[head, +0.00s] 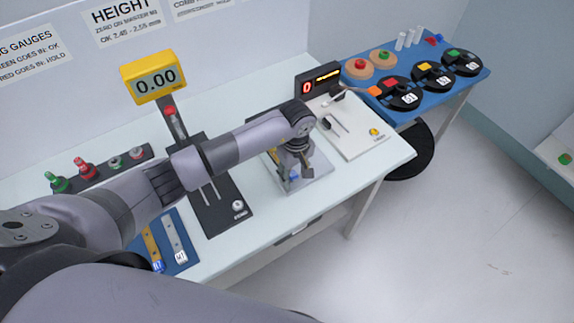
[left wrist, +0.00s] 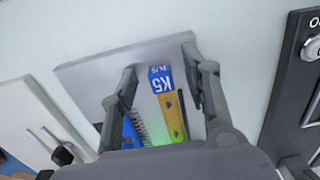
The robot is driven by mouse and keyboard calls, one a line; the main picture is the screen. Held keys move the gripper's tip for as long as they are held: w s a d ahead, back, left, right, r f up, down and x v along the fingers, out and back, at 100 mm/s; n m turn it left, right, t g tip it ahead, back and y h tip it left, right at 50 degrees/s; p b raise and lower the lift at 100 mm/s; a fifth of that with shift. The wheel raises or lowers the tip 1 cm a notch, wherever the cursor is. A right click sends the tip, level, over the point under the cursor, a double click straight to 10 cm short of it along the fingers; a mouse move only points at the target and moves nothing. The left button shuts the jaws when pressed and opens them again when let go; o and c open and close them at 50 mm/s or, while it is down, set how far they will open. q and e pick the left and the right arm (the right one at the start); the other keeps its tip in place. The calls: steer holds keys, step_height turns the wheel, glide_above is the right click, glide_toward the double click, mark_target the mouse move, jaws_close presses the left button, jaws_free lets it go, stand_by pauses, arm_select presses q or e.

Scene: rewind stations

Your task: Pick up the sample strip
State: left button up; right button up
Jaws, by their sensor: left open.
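A strip with a yellow body and a blue end marked K5 (left wrist: 171,104) lies on a grey plate (left wrist: 85,74) in the left wrist view. My left gripper (left wrist: 160,78) is open above it, with one finger on each side of the strip and gaps between. In the head view, my left gripper (head: 293,179) points down over the same plate (head: 318,183), hiding most of the strip. Two more strips, one yellow (head: 153,247) and one pale (head: 174,238), lie on a blue mat (head: 187,219) at lower left. My right gripper is not seen.
A height gauge with a yellow 0.00 display (head: 155,78) stands left of the plate. A white board (head: 362,142) with a red-lit display (head: 318,84) lies to the right. A blue table (head: 440,89) stands beyond. Red and green gauges (head: 84,167) sit at left.

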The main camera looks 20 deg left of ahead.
arm_select(q)
jaws_close()
stand_by(0.6)
